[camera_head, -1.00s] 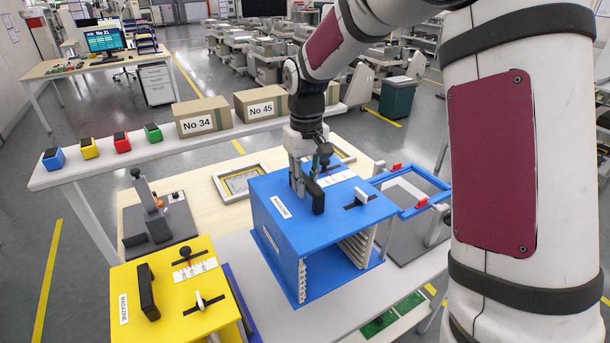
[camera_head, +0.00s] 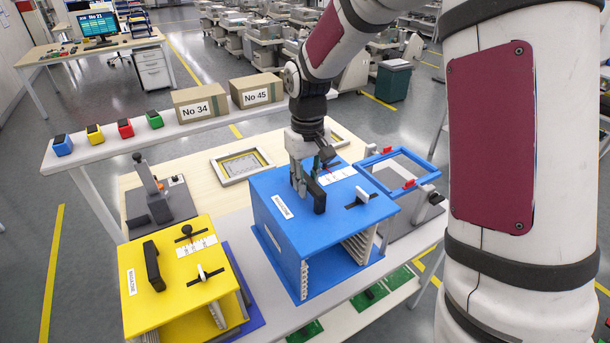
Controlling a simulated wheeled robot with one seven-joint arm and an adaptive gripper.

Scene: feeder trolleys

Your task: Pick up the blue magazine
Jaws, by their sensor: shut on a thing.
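The blue magazine (camera_head: 350,218) is a box with a blue top, a white label, a black handle and slotted white inner walls. It is in the middle of the head view, over the white front part of the table. My gripper (camera_head: 307,192) points down onto its top and is shut on the black handle (camera_head: 319,198). The magazine looks level. It appears to hang clear of the table, but its underside is hidden, so the gap cannot be judged.
A yellow magazine (camera_head: 160,298) stands close on the left. A blue frame (camera_head: 398,172) on a grey fixture is close on the right. Behind are a grey fixture (camera_head: 158,205), a framed plate (camera_head: 241,165) and a shelf with cartons (camera_head: 200,103) and small coloured bins. Green boards lie below.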

